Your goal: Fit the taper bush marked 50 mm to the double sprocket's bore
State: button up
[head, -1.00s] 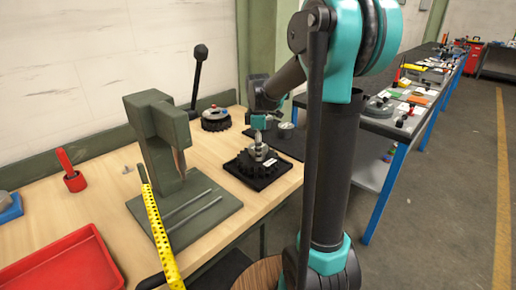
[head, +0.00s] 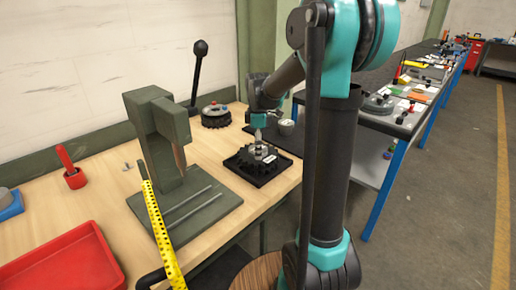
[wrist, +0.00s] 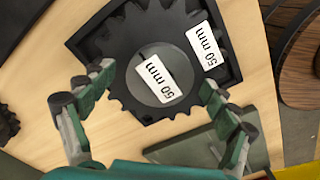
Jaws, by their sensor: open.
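The double sprocket (head: 243,162) is black and toothed and lies flat in a black square tray (head: 262,181) on the wooden bench. It also shows in the wrist view (wrist: 113,48), with a white "50 mm" label on its right side. The grey round taper bush (wrist: 150,90), with its own "50 mm" label, sits at the sprocket's bore. How deep it sits I cannot tell. My gripper (wrist: 155,92) is open, with its fingers apart on either side above the bush and not touching it. In the head view my gripper (head: 257,137) is just above the sprocket.
A green press (head: 160,140) stands left of the tray, with a yellow perforated bar (head: 163,235) in front. A dark round part (head: 215,117) and a small cup (head: 286,127) are behind. A red tray (head: 65,265) lies at front left.

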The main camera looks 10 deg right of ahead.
notch_tip(320, 180, up, 12)
dwell(0.5)
